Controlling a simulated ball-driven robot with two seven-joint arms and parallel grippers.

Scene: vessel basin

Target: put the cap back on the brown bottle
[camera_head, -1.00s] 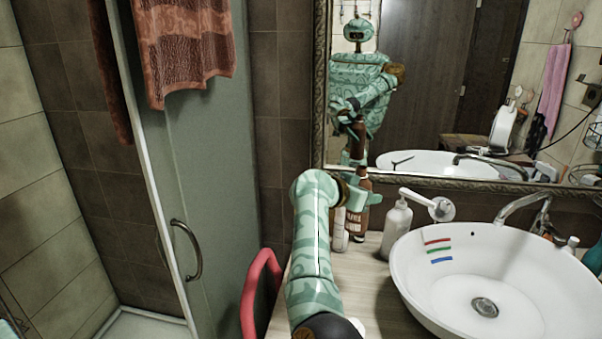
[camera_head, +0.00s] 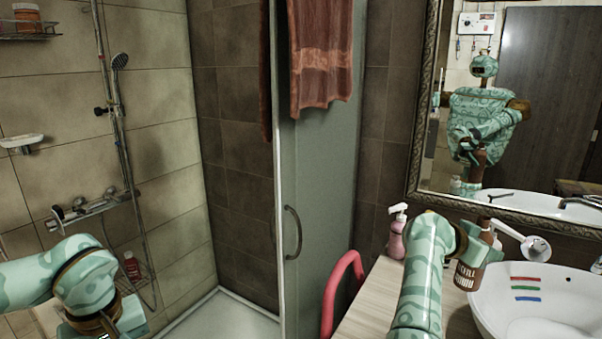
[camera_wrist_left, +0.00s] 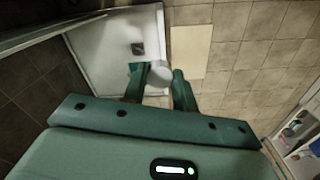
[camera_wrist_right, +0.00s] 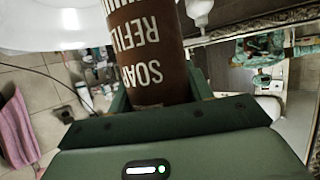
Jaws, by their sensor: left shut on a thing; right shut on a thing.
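The brown bottle (camera_head: 470,265), lettered SOAP REFILL, is in my right gripper beside the basin in the head view. In the right wrist view the bottle (camera_wrist_right: 148,50) fills the space between the jaws of my right gripper (camera_wrist_right: 160,88), which is shut on it. Its top is out of the wrist frame and small in the head view, and I cannot tell whether it stands on the counter. My left gripper (camera_wrist_left: 160,74) is shut on a small pale round cap (camera_wrist_left: 160,77), held over the floor, far left of the bottle. In the head view that gripper is mostly cut off by the bottom edge.
The wooden counter (camera_head: 362,300) carries a pink pump bottle (camera_head: 397,238) and the white basin (camera_head: 540,300). A red curved rail (camera_head: 340,285) and the glass shower door (camera_head: 325,180) stand between my arms. The mirror (camera_head: 540,110) backs the counter.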

